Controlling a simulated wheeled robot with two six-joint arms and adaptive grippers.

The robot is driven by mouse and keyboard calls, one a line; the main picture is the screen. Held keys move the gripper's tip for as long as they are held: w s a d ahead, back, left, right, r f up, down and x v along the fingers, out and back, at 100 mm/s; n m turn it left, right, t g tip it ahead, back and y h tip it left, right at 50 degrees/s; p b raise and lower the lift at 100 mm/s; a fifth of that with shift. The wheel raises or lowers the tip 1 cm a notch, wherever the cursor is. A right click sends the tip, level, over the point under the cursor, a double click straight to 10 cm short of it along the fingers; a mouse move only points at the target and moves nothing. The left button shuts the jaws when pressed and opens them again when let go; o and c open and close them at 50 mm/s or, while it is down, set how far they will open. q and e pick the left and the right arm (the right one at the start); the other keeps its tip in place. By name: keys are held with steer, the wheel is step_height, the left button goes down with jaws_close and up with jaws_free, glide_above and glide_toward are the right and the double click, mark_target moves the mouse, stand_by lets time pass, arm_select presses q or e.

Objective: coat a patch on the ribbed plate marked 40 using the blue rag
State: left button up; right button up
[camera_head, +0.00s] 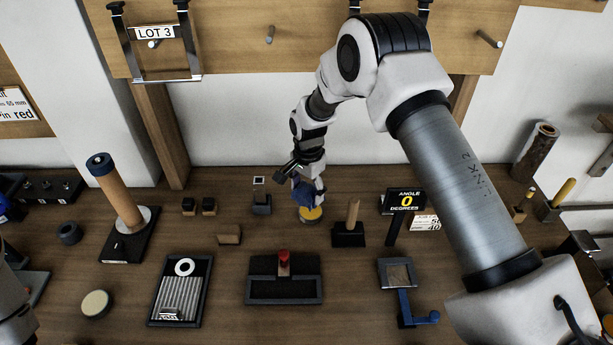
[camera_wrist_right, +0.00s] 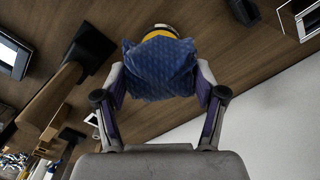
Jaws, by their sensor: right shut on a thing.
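My right gripper (camera_head: 306,180) is shut on the blue rag (camera_head: 301,194), which bunches between its fingers. In the right wrist view the rag (camera_wrist_right: 160,70) fills the space between both fingers. The rag is right at a round yellow tin (camera_head: 311,215), whose yellow edge (camera_wrist_right: 160,33) shows past the cloth; I cannot tell whether they touch. A ribbed metal plate (camera_head: 181,292) lies in a dark tray at front left, with a white ring above it. Its small label is too small to read. My left gripper is not in view.
A dark block with a red knob (camera_head: 284,262) sits front centre. A blue-handled crank device (camera_head: 405,300) and an angle display (camera_head: 405,201) reading 0 are to the right. A tan roller (camera_head: 119,194) stands left. A round pale-topped tin (camera_head: 96,304) is at front left.

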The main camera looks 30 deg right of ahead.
steer(key=shift+d+r+m, duration=0.2)
steer(key=shift+d+m, duration=0.4)
steer(key=shift+d, duration=0.15)
steer(key=b, duration=0.4)
glide_above(310, 211)
step_height(310, 211, down, 5)
steer(key=shift+d+f, duration=0.1)
steer(key=shift+f, duration=0.05)
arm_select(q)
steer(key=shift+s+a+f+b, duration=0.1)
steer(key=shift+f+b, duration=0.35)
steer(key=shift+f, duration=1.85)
arm_select(e)
steer(key=shift+w+f, duration=0.1)
steer(key=shift+f, duration=0.3)
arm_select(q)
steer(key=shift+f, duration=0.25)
arm_select(e)
steer(key=shift+f, duration=0.45)
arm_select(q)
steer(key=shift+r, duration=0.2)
arm_select(e)
step_height(310, 211, up, 7)
steer(key=p, duration=0.5)
steer(key=shift+f, duration=0.15)
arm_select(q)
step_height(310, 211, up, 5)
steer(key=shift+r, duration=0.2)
